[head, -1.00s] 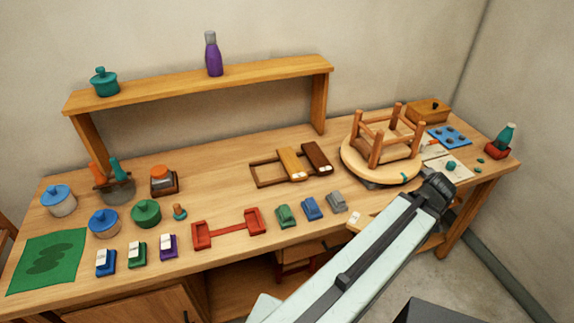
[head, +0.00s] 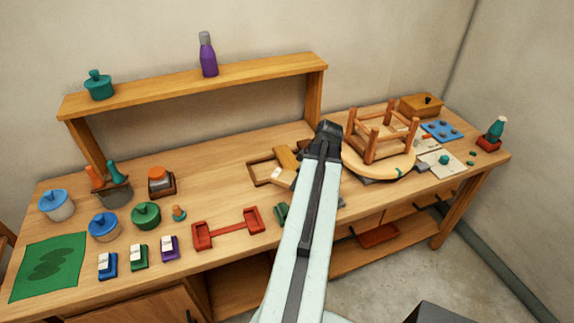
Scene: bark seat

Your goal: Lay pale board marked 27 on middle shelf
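A pale wooden board (head: 282,178) with a white label shows at the left of my arm, in front of the dark rack on the bench. The number on the label is too small to read. Most of this board is hidden behind my arm, and it appears held above the bench. My gripper's dark upper end (head: 327,140) shows over the bench; its fingers are hidden behind the arm. A raised shelf (head: 190,83) spans the back of the bench, and a lower shelf (head: 238,287) shows below it. I cannot tell which is the middle shelf.
An ochre board (head: 286,157) lies in the rack (head: 260,172). An upturned stool (head: 380,145) stands right of my arm. A purple bottle (head: 207,58) and teal pot (head: 99,86) stand on the raised shelf, with bare room between. A red tray (head: 379,236) lies under the bench.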

